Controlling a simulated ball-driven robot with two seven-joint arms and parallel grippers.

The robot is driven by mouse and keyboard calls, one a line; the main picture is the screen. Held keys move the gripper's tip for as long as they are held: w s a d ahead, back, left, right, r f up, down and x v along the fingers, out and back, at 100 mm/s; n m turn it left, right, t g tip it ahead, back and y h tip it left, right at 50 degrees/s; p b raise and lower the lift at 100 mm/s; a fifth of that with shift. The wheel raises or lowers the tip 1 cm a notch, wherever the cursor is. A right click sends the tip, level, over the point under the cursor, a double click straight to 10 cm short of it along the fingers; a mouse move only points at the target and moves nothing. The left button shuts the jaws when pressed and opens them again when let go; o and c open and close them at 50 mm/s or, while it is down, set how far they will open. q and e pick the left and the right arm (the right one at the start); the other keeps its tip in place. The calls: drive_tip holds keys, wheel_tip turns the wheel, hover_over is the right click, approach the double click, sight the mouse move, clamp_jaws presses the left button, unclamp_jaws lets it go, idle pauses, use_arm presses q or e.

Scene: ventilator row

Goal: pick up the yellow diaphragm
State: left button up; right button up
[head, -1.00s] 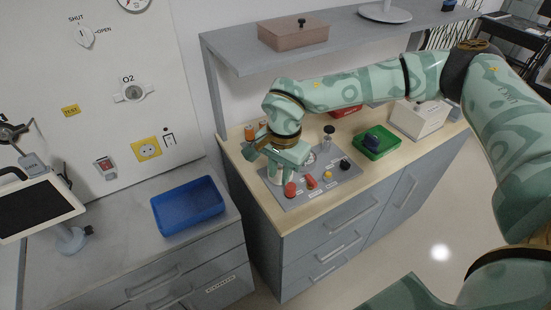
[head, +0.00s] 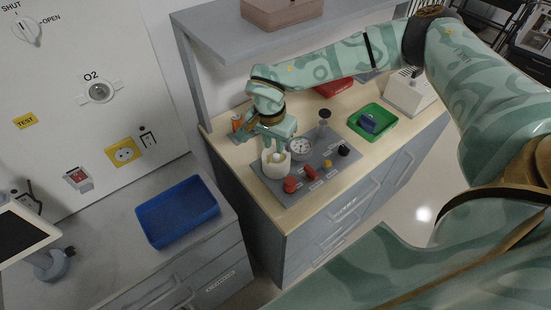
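A small yellow piece (head: 327,163), which looks like the yellow diaphragm, sits on the grey parts mat (head: 268,180) on the wooden counter, between red and black pieces. My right gripper (head: 274,150) points down at the left part of the mat, over a white cup-shaped piece (head: 277,170). Its fingertips are at or inside the rim of this piece, beside something cream-coloured. I cannot tell whether the fingers are apart or hold anything. The gripper is to the left of the yellow piece. My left gripper is not in view.
Red pieces (head: 291,185), a round gauge (head: 301,147), a dark-topped post (head: 324,125) and a black knob (head: 344,150) stand close by. A green tray (head: 388,112) holds a blue item. A blue tray (head: 178,212) is on the left counter. A shelf (head: 250,36) overhangs the back.

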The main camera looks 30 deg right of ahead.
sight(276, 155)
drive_tip(key=f, duration=0.4)
drive_tip(key=shift+d+f+b, duration=0.4)
clamp_jaws()
drive_tip(key=shift+r, duration=0.15)
